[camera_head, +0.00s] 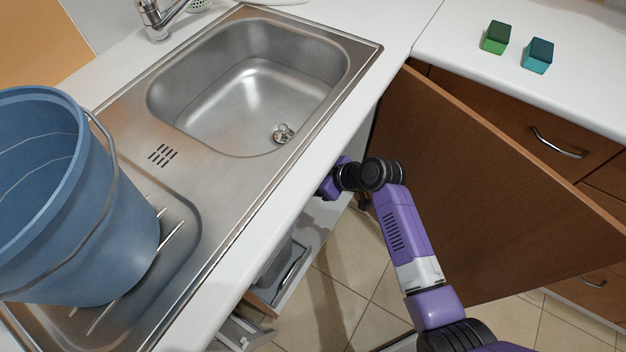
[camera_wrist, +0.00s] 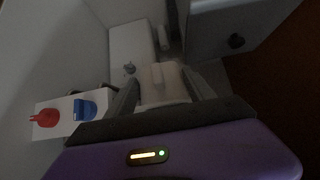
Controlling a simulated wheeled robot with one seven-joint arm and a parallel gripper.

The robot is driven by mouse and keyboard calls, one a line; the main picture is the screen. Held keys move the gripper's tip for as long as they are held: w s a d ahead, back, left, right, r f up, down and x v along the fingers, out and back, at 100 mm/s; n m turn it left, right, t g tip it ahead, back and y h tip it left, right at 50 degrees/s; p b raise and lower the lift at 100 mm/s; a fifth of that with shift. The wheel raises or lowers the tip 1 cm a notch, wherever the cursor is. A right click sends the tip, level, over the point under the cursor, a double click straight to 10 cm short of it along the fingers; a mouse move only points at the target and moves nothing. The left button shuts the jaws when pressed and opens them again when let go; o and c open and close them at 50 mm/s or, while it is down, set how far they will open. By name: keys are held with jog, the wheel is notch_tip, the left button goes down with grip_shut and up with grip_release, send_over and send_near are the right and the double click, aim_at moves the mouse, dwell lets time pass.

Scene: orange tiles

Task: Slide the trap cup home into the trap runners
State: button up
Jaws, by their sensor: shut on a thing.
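My gripper (camera_wrist: 162,84) shows in the dim wrist view, with its two grey fingers on either side of a pale beige, cup-like piece (camera_wrist: 163,78), which I take to be the trap cup. The fingers are shut on it. In the head view my purple arm reaches under the counter's front edge, so my gripper and the cup are hidden there. I cannot make out the trap runners in either view; the area beyond the cup is dark. A vertical pipe-like part (camera_wrist: 163,38) shows beyond the cup.
In the head view, an open brown cabinet door (camera_head: 470,190) stands right of my arm. A blue bucket (camera_head: 75,200) stands beside the sink (camera_head: 250,100).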

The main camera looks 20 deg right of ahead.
jog(key=shift+w+a, duration=0.1)
jog(key=o, duration=1.9)
